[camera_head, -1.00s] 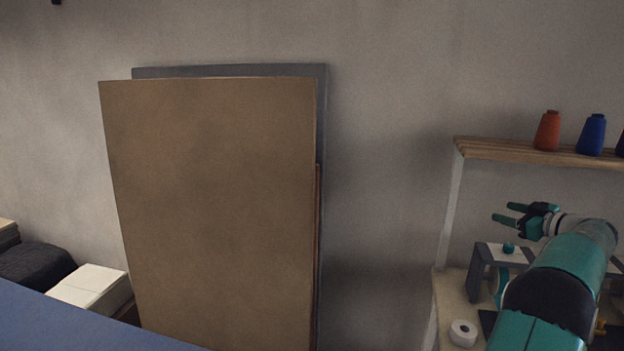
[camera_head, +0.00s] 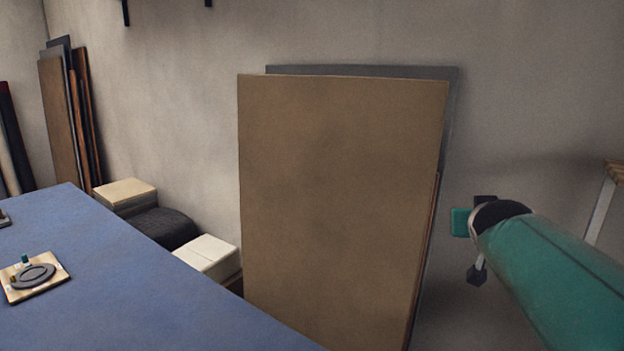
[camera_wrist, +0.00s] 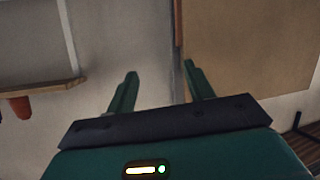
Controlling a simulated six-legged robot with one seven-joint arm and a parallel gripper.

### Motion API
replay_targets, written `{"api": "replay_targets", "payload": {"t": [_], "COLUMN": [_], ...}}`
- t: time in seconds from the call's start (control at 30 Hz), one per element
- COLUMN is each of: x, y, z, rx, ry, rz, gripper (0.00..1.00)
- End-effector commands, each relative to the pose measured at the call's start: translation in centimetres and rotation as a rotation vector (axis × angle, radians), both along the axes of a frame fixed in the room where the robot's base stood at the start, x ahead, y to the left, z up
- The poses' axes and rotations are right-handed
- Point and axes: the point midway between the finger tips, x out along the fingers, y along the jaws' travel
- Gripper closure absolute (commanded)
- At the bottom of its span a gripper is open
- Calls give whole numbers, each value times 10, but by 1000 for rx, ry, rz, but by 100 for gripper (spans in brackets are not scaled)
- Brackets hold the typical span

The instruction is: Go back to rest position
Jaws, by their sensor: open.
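My gripper (camera_wrist: 160,74) is open and empty in the wrist view. Its two green fingers stand apart, with wall and the edge of a leaning board behind them. In the head view my green arm reaches in from the right edge, in front of the bare wall beside the large tan board (camera_head: 340,200). My gripper's fingers cannot be made out clearly there. Nothing is held.
A blue-topped table (camera_head: 160,270) fills the lower left, bearing a small board (camera_head: 50,284) with a grey ring. White boxes (camera_head: 208,255) and a dark bundle (camera_head: 165,228) lie behind it. The wrist view shows a wooden shelf (camera_wrist: 45,92) and an orange spool (camera_wrist: 19,107).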

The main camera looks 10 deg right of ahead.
Motion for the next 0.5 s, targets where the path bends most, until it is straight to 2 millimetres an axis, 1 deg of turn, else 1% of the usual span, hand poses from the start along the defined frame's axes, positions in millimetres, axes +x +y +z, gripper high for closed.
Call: {"api": "replay_targets", "payload": {"t": [0.03, 0.07, 0.1, 0.17, 0.2, 0.27, 0.3, 0.4, 0.5], "x": [-13, -21, -33, -52, -65, -87, -103, -140, -168], "y": [33, 50, 71, 102, 122, 152, 170, 208, 232], "z": [-14, -24, -37, -57, -70, -90, -102, -131, -151], "rx": [36, 58, 85, 123, 146, 178, 198, 239, 265], "ry": [52, 86, 134, 207, 255, 332, 381, 494, 578], "rz": [33, 51, 76, 118, 149, 201, 236, 322, 388], "gripper": [47, 47, 47, 47, 47, 47, 47, 47, 47]}}
